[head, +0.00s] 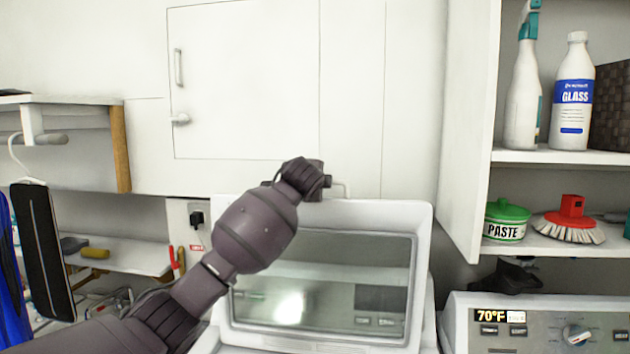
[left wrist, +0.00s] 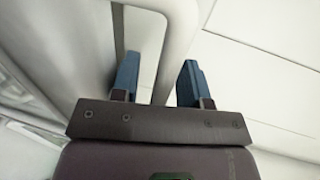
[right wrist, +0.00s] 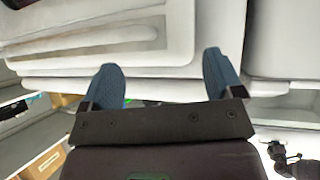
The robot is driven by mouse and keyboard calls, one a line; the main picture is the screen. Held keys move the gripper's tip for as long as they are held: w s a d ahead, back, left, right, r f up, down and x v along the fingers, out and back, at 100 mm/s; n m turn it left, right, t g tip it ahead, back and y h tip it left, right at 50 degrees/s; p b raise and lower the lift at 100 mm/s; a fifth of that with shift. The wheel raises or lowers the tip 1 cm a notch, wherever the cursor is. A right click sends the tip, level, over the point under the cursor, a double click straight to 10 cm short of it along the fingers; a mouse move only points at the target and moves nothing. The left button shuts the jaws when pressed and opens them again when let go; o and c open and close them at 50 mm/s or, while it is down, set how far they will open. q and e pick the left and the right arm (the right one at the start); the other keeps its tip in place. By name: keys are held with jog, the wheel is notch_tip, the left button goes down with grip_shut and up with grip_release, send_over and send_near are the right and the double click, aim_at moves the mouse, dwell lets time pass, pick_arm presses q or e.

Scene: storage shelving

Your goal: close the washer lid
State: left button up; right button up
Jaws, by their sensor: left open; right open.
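The washer lid (head: 424,250) stands raised, a white frame around a glass window, in the middle of the head view. My left arm crosses in front of it from the left. My left gripper is at the lid's top edge in the head view, its fingers mostly hidden there. In the left wrist view the left gripper (left wrist: 160,78) is open, and a white bar-like part (left wrist: 176,45) of the lid passes between its blue fingers; contact cannot be told. My right gripper (right wrist: 162,78) is open and empty in the right wrist view, facing white panel edges; it is outside the head view.
A white wall cabinet (head: 245,80) is behind the lid. At right, a shelf holds a spray bottle (head: 524,95), a glass cleaner bottle (head: 572,95), a paste tub (head: 506,222) and a red brush (head: 570,225). A control panel (head: 545,325) is below.

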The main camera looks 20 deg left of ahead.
pick_arm(q)
jog(key=shift+w+a+f, duration=0.1)
jog(key=shift+w, duration=0.2)
pick_arm(e)
jog(key=shift+r, duration=0.1)
pick_arm(q)
grip_shut()
jog(key=shift+s, duration=0.15)
jog(key=shift+s, duration=0.25)
jog(key=s+d+f+t+b, duration=0.1)
jog(key=s+d+f, duration=0.1)
jog(key=s, duration=0.6)
jog(key=s+d+f+t+b, duration=0.1)
jog(key=s+d+f, duration=0.1)
jog(key=s, duration=0.7)
jog(key=s+d+f+t+b, duration=0.1)
jog(key=s+d+f, duration=0.1)
jog(key=s, duration=0.7)
jog(key=shift+s+d+f+y, duration=0.2)
jog(key=shift+d+f+y, duration=0.1)
jog(key=shift+d+y, duration=0.15)
pick_arm(e)
jog(key=shift+x, duration=1)
jog(key=shift+s+a, duration=0.1)
jog(key=shift+a, duration=0.05)
